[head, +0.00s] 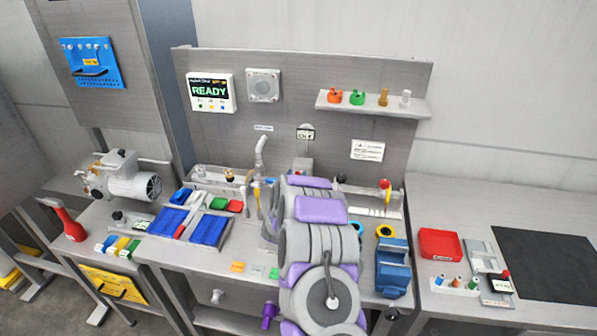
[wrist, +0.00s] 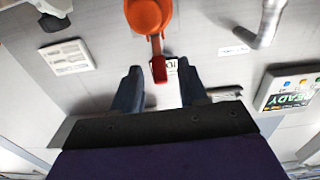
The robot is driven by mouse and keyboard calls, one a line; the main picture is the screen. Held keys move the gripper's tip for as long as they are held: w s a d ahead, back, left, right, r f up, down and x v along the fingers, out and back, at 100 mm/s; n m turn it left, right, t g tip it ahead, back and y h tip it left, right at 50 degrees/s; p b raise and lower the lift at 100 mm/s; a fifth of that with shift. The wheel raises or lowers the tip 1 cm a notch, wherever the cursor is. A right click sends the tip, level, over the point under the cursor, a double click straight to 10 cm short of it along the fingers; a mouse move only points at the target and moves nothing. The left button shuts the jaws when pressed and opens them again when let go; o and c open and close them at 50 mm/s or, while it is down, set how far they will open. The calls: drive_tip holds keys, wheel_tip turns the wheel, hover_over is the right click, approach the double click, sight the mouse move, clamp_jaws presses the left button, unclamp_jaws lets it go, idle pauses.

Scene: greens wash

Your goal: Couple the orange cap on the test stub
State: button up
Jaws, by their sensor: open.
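In the wrist view, which is upside down, a round orange cap (wrist: 148,14) with an orange stem and a red tab (wrist: 158,69) lies beyond my gripper (wrist: 160,76). My gripper is open, its two dark fingers apart and nothing gripped. The red tab appears in the gap between the fingertips; whether it is actually between them in depth I cannot tell. The test stub is not clearly seen, and I cannot tell what the cap rests on. In the head view my arm hides the gripper and this cap.
A wall shelf (head: 382,106) holds an orange fitting (head: 335,96), a green one and others. A READY display (head: 211,92) hangs left of it. A faucet (head: 261,152), blue trays (head: 209,230) and a blue clamp-like block (head: 392,266) crowd the bench. A black mat (head: 552,264) lies clear at right.

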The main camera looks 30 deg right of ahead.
drive_tip(key=shift+x, duration=2.25)
drive_tip(key=shift+c, duration=0.4)
clamp_jaws()
